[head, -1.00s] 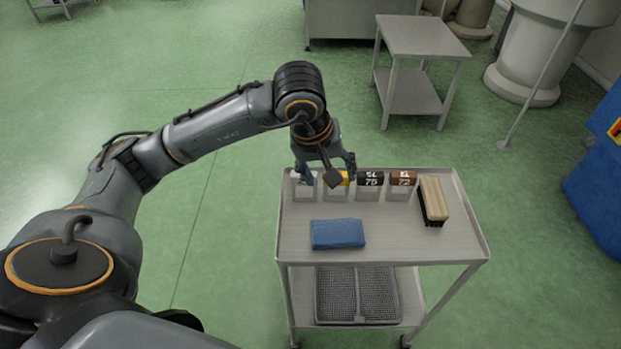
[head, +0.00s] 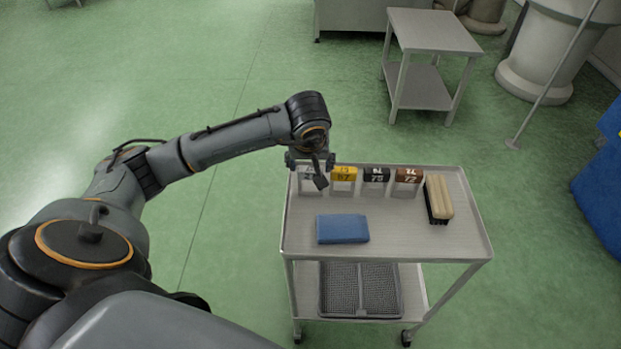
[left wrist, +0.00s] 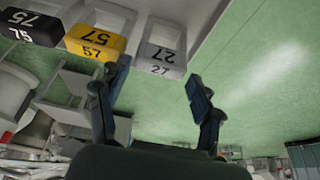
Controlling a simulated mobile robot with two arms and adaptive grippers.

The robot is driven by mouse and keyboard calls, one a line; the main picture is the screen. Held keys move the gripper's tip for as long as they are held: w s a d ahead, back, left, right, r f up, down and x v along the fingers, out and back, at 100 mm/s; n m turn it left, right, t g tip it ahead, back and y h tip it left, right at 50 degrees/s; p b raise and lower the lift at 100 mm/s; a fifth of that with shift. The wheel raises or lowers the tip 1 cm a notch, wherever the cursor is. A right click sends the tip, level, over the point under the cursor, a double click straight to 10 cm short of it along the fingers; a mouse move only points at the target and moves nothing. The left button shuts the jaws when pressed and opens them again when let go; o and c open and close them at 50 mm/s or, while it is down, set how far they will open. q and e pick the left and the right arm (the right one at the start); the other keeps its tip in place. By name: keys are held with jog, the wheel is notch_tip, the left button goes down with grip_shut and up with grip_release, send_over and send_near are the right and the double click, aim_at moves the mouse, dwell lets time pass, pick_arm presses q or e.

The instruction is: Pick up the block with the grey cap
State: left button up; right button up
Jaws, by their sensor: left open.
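The block with the grey cap (left wrist: 163,58), marked 27, stands at the left end of a row on the cart; in the left wrist view it lies between my finger lines, beyond the tips. In the head view the grey-capped block (head: 308,186) is partly hidden by my gripper. My left gripper (head: 311,161) is open and empty above it; its spread fingers also show in the left wrist view (left wrist: 160,80). Beside the grey cap stand blocks with a yellow cap (head: 343,174), a black cap (head: 376,175) and a brown cap (head: 408,176). My right gripper is out of view.
The cart top (head: 400,235) also holds a folded blue cloth (head: 342,229) and a brush (head: 438,199) at the right. A wire basket (head: 360,290) sits on its lower shelf. A second small table (head: 433,32) stands behind. The front of the cart top is mostly clear.

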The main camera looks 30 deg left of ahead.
aim_at(310, 169)
pick_arm(q)
jog(key=shift+x, duration=1.55)
jog(key=c, duration=0.8)
jog(key=shift+c, duration=0.9)
jog(key=shift+r, duration=0.1)
